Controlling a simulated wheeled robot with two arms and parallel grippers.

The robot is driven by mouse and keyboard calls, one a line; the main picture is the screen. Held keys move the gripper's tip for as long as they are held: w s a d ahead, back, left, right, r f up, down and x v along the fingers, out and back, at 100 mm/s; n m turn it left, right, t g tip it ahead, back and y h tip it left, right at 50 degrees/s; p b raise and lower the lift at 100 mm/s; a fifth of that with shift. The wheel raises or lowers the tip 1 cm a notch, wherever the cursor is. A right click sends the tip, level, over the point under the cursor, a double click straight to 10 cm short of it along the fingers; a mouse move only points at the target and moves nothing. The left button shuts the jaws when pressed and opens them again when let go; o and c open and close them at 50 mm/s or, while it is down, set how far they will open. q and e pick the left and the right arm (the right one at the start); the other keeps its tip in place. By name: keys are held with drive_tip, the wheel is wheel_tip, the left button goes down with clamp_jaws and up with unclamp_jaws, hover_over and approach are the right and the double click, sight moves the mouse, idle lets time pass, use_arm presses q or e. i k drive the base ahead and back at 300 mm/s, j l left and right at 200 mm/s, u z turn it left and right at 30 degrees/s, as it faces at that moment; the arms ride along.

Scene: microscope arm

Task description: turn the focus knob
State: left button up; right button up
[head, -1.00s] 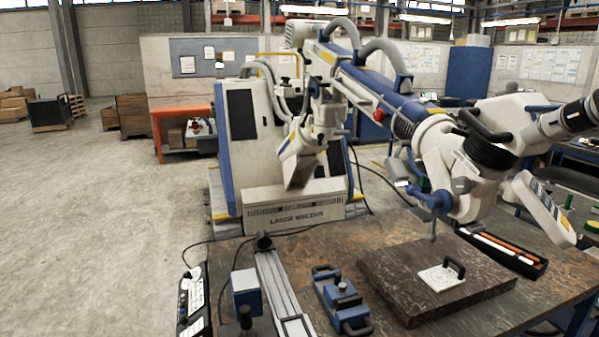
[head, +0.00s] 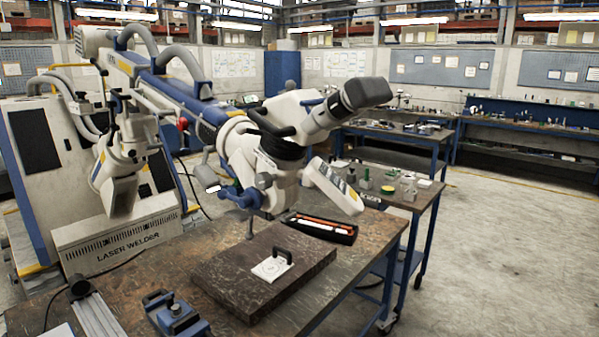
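The microscope head (head: 275,165) hangs at the end of the white and blue arm (head: 195,105) of a laser welder. Its eyepiece tube (head: 345,105) points up to the right. A black ribbed ring (head: 281,147) sits round the head's middle. A small grey knob (head: 264,181) shows on the head's near side. A blue clamp-like part (head: 240,197) sits at its lower left. I cannot tell for sure which part is the focus knob. Neither of my grippers shows in this view.
Below the head, a dark slab (head: 225,275) on the worktable (head: 355,250) bears a white plate with a black handle (head: 272,268). A black tray of tools (head: 320,228) lies behind it. A blue vise (head: 175,318) stands at front left. Open floor (head: 500,250) is at right.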

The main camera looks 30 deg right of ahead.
sight(263, 181)
drive_tip(key=l+z, duration=0.15)
drive_tip(key=l, duration=0.75)
drive_tip(key=i+l+z, duration=0.2)
drive_tip(key=l, duration=0.65)
drive_tip(key=k+l, duration=0.05)
drive_tip(key=k, duration=0.05)
